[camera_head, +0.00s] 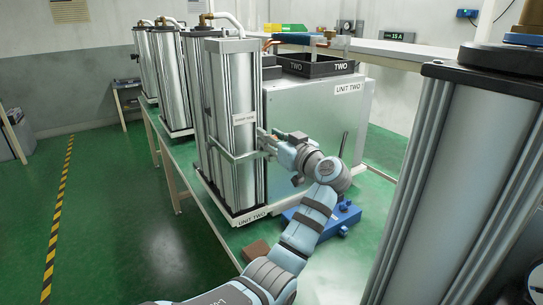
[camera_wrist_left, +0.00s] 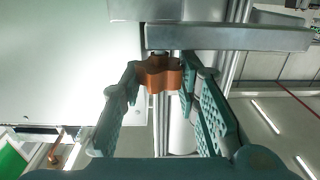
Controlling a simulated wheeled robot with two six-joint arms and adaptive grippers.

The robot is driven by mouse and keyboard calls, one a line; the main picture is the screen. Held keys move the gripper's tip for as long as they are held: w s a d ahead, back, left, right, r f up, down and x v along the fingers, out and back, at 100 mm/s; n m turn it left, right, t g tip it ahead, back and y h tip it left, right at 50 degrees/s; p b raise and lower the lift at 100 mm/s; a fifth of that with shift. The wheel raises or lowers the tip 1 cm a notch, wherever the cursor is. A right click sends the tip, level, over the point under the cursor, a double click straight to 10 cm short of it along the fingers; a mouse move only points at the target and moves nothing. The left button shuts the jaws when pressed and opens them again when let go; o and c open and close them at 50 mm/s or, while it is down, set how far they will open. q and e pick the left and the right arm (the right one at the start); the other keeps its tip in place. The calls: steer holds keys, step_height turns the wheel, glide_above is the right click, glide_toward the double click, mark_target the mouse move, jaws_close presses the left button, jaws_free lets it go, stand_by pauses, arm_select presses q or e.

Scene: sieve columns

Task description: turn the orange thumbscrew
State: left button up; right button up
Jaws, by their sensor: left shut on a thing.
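The orange thumbscrew (camera_wrist_left: 160,73) shows in the left wrist view, just under a grey metal bracket bar (camera_wrist_left: 230,38). My left gripper (camera_head: 267,141) has its two teal fingers on either side of the thumbscrew, shut on it. In the head view the gripper is at the right side of the tall silver column labelled UNIT TWO (camera_head: 233,115), level with the bracket around it. The thumbscrew itself is hidden or too small to make out there. My right gripper is not in view.
A large pale cabinet (camera_head: 320,125) stands just behind the column, with black trays (camera_head: 310,66) on top. A blue device (camera_head: 330,215) and a brown block (camera_head: 256,250) lie near my forearm. Another large column (camera_head: 440,170) fills the right. Green floor is clear at left.

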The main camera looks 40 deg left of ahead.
arm_select(q)
steer(key=shift+n+g+y+b, duration=0.3)
steer(key=shift+n+g+b, duration=1.35)
steer(key=shift+g, duration=0.65)
steer(key=o, duration=1.2)
steer(key=shift+d, duration=0.25)
steer(key=d, duration=1.1)
steer(key=shift+d, duration=0.25)
